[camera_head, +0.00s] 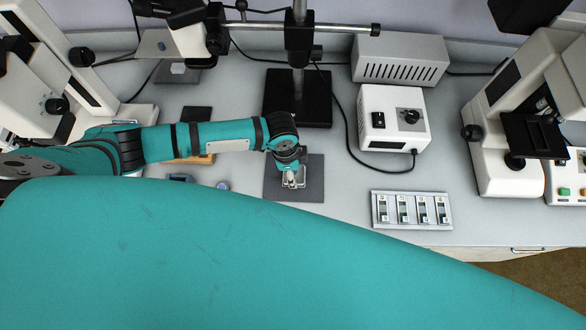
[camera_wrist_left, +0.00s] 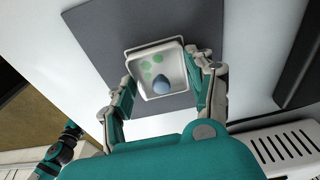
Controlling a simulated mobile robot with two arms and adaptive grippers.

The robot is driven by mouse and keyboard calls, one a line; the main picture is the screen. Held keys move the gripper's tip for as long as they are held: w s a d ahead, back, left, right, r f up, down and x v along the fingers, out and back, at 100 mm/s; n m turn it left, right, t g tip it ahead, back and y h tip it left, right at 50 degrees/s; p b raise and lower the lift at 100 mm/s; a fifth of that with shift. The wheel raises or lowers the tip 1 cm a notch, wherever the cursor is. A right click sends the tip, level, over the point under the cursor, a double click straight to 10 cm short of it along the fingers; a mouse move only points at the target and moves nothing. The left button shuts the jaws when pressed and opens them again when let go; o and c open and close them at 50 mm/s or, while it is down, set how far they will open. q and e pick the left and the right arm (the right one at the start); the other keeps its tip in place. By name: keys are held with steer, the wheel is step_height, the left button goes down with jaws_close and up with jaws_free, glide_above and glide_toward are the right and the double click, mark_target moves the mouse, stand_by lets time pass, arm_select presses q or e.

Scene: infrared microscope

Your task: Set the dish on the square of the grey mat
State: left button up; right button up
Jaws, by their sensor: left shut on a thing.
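The grey mat (camera_head: 310,192) lies on the bench near the middle of the head view. It also shows in the left wrist view (camera_wrist_left: 100,40). The dish (camera_wrist_left: 143,55) is white and squarish with raised walls, and holds green spots and a blue rounded thing (camera_wrist_left: 161,83). My left gripper (camera_head: 292,182) points down over the mat. In the left wrist view its fingers (camera_wrist_left: 163,82) are shut on opposite sides of the dish. I cannot tell whether the dish touches the mat. The mat's square is not made out. A teal finger-like part, perhaps my right gripper, shows at lower left there.
A switch panel (camera_head: 412,210) and a white control box (camera_head: 393,120) stand right of the mat. A black stand base (camera_head: 297,98) is behind it. Microscopes stand at both sides (camera_head: 510,110). A small blue item (camera_head: 180,178) and a round one (camera_head: 223,186) lie to the left.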

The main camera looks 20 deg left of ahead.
arm_select(q)
steer(key=shift+f, duration=0.1)
steer(key=o, duration=1.6)
step_height(320, 180, up, 6)
steer(key=p, duration=0.7)
steer(key=shift+s, duration=0.15)
